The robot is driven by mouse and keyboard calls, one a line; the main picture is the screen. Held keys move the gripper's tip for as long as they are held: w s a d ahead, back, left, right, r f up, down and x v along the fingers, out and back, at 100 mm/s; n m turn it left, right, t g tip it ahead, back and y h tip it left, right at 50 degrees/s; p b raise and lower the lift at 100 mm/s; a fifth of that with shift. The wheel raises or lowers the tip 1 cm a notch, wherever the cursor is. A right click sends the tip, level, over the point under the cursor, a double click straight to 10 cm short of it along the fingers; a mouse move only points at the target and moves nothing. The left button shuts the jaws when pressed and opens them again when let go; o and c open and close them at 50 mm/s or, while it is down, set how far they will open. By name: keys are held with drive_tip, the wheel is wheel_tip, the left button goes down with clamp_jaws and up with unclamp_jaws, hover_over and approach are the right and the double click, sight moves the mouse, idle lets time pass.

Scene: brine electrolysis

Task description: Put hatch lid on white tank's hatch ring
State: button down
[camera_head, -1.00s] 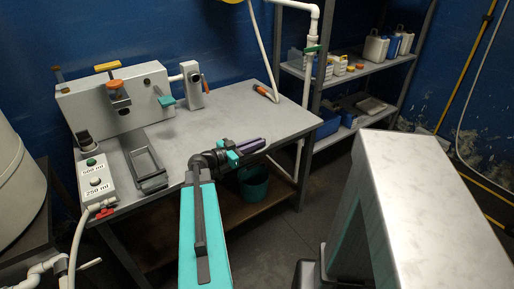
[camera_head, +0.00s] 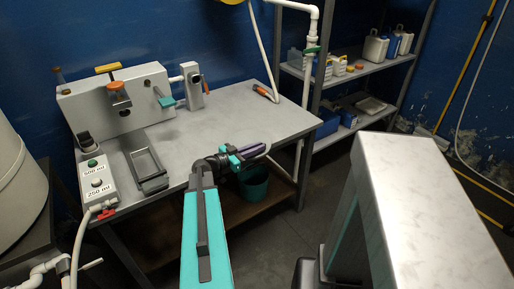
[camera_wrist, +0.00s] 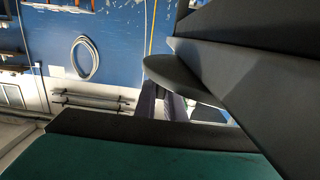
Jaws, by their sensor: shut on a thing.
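My gripper (camera_head: 260,149) is over the front right part of the grey table in the head view, pointing right. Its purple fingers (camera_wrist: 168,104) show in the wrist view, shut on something. A dark grey, flat rounded shape (camera_wrist: 190,78) lies across them there and looks like the hatch lid; dark parts at the right hide much of it. In the head view the held thing is too small and covered to make out. A large pale tank (camera_head: 18,185) stands at the left edge, cut off by the frame. No hatch ring can be made out.
The grey table (camera_head: 225,120) carries a white box unit (camera_head: 115,103), a dark tray frame (camera_head: 147,168) and a button box (camera_head: 98,180). A teal bucket (camera_head: 254,186) is below. A metal shelf (camera_head: 350,75) with bottles stands behind right. The table's middle is clear.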

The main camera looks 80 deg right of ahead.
drive_tip(key=shift+f, duration=0.1)
drive_tip(key=c, duration=1.8)
unclamp_jaws()
drive_tip(key=shift+c, duration=0.2)
drive_tip(key=shift+f+b, duration=0.2)
drive_tip(key=shift+b, duration=0.45)
drive_tip(key=shift+w+a+r, duration=0.1)
drive_tip(key=shift+w+a, duration=0.1)
drive_tip(key=v, duration=0.7)
wheel_tip(320, 180, up, 8)
